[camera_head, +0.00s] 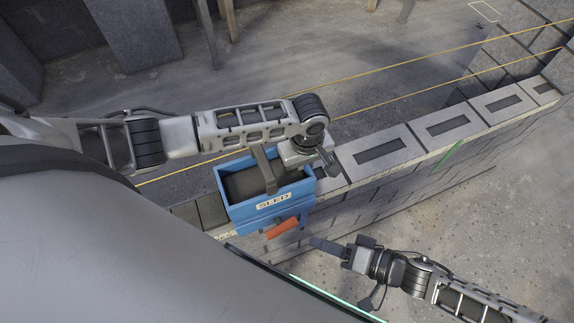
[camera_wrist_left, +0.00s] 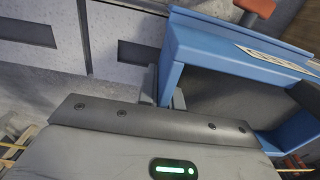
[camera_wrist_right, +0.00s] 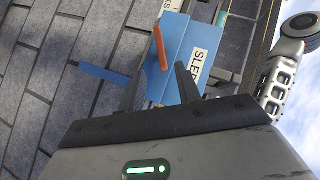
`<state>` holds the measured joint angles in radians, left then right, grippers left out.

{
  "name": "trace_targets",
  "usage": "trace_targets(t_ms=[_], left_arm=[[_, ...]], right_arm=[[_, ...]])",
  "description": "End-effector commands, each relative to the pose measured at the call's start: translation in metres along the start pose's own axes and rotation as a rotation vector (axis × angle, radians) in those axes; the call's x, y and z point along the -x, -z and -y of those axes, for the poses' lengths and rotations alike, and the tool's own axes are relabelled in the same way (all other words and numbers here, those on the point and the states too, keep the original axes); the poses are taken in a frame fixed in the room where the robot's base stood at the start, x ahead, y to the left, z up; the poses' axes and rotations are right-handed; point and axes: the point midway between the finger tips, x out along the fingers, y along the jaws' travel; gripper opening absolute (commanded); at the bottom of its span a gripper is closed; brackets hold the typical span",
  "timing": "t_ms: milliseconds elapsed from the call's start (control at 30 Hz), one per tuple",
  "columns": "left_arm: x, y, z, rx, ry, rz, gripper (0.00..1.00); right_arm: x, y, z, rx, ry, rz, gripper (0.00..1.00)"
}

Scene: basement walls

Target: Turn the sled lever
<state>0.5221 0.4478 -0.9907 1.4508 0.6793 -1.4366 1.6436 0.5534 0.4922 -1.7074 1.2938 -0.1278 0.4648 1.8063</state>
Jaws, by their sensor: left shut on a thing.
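The sled (camera_head: 245,213) is a blue open box with a dark block and a "SLED" label, sitting on top of the block wall. Its orange lever (camera_head: 283,228) sticks out from the front face, below the label. My left gripper (camera_head: 318,172) is shut on the sled's right-hand blue edge, which shows between its fingers in the left wrist view (camera_wrist_left: 164,88). My right gripper (camera_head: 320,244) is just right of the lever, apart from it. In the right wrist view its fingers are spread and empty, with the lever (camera_wrist_right: 160,48) seen beyond and between them.
The grey block wall (camera_head: 430,150) runs from the sled toward the upper right, with a green mark (camera_head: 447,157) on its side. Yellow strings (camera_head: 420,67) stretch along it. The concrete floor (camera_head: 480,205) right of the wall is clear around my right arm.

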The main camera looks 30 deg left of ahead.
Motion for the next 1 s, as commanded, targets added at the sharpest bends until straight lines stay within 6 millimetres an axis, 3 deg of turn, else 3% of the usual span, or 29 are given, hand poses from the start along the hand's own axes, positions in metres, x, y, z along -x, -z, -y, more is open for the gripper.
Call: trace_targets(t_ms=[300, 500, 933, 1000], left_arm=[[0.001, 0.001, 0.000, 0.000, -0.001, -0.002, 0.00], [0.001, 0.001, 0.000, 0.000, -0.001, -0.002, 0.00], [0.001, 0.001, -0.001, 0.000, -0.001, -0.002, 0.00], [0.001, 0.001, -0.001, 0.000, -0.001, -0.002, 0.00]], right_arm=[[-0.066, 0.000, 0.002, 0.004, 0.003, 0.000, 0.34], [-0.092, 0.001, 0.001, 0.005, 0.002, 0.000, 0.34], [-0.101, 0.001, 0.001, 0.006, 0.002, -0.001, 0.34], [-0.101, 0.001, 0.001, 0.006, 0.001, 0.000, 0.14]])
